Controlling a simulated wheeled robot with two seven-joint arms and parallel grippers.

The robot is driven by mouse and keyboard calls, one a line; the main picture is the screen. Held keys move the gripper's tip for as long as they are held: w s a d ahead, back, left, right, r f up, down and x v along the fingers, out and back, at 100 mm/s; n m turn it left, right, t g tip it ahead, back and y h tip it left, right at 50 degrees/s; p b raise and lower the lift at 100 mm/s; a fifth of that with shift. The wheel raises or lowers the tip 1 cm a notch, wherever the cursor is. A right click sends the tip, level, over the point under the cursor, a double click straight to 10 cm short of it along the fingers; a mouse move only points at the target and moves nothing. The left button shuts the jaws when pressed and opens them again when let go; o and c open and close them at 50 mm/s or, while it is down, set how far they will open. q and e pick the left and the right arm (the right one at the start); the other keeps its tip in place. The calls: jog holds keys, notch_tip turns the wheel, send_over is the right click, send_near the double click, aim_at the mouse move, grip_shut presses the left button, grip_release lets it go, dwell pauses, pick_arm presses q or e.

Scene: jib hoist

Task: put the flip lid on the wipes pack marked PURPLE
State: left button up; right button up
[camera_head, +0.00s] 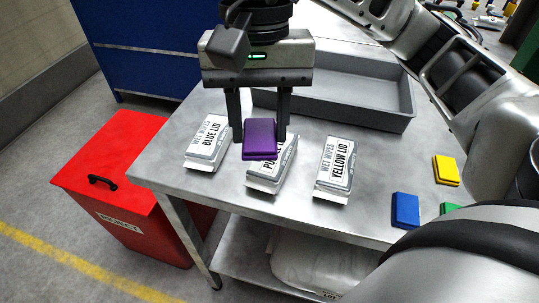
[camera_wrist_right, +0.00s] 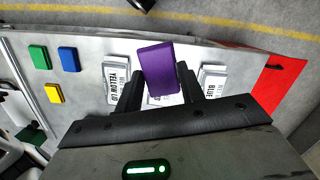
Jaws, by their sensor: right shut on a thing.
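My right gripper (camera_head: 259,138) is shut on the purple flip lid (camera_head: 259,139) and holds it in front of the middle wipes pack. In the right wrist view the purple lid (camera_wrist_right: 157,69) sits between the two black fingers (camera_wrist_right: 158,88). The middle wipes pack (camera_head: 265,177) lies on the table; its label starts with "PU" and the rest is hidden behind the lid and a finger. I cannot tell whether the lid touches the pack. My left gripper does not show.
The BLUE LID pack (camera_head: 207,145) lies to the left and the YELLOW LID pack (camera_head: 334,170) to the right. Yellow (camera_head: 446,170), blue (camera_head: 405,210) and green (camera_head: 450,208) lids lie further right. A grey tray (camera_head: 365,118) stands behind. A red reject bin (camera_head: 110,180) stands left of the table.

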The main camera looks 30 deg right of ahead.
jog(key=s+r+m+b, duration=0.2)
jog(key=s+m, duration=0.1)
jog(key=s, duration=0.3)
jog(key=shift+m+y, duration=0.3)
jog(key=shift+m, duration=0.1)
jog(key=w+d+f, duration=0.2)
jog(key=w+f, duration=0.1)
jog(key=w+d+f, duration=0.2)
jog(key=w+f, duration=0.1)
jog(key=w, duration=0.1)
jog(key=w+d+f, duration=0.2)
jog(key=w, duration=0.2)
jog(key=shift+w+d+f+p, duration=0.1)
jog(key=shift+w+f+p, duration=0.05)
jog(key=shift+f+p, duration=0.25)
jog(key=f, duration=0.2)
jog(key=w+f, duration=0.1)
jog(key=shift+d+f, duration=0.25)
jog(key=shift+s+f, duration=0.1)
jog(key=shift+f, duration=0.25)
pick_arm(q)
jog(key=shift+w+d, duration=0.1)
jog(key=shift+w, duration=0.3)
